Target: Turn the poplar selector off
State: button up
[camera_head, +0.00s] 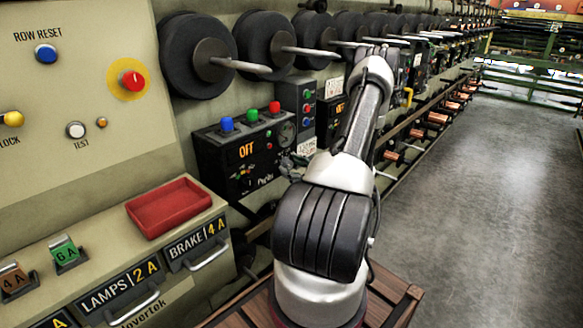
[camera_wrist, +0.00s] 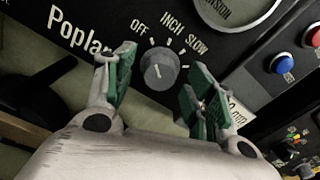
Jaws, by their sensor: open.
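The poplar selector (camera_wrist: 158,70) is a round grey knob on a black panel lettered "Popla…" in the wrist view. The labels OFF, INCH and SLOW stand around its upper side, with tick marks. I cannot tell for sure which label its pointer faces. My gripper (camera_wrist: 158,84) is open, with one green-padded finger to the left of the knob and the other to its right. In the head view my arm hides much of the panel row, and I cannot make out the selector there.
A dial (camera_wrist: 238,12) sits above the right finger in the wrist view. A blue button (camera_wrist: 282,64) is to the right. In the head view, a black control box (camera_head: 240,155) with an OFF display and a red tray (camera_head: 170,207) stand left of my arm. The right floor is clear.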

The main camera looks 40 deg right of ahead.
jog(key=s, duration=1.1)
jog(key=shift+s+d, duration=0.15)
jog(key=shift+d, duration=0.25)
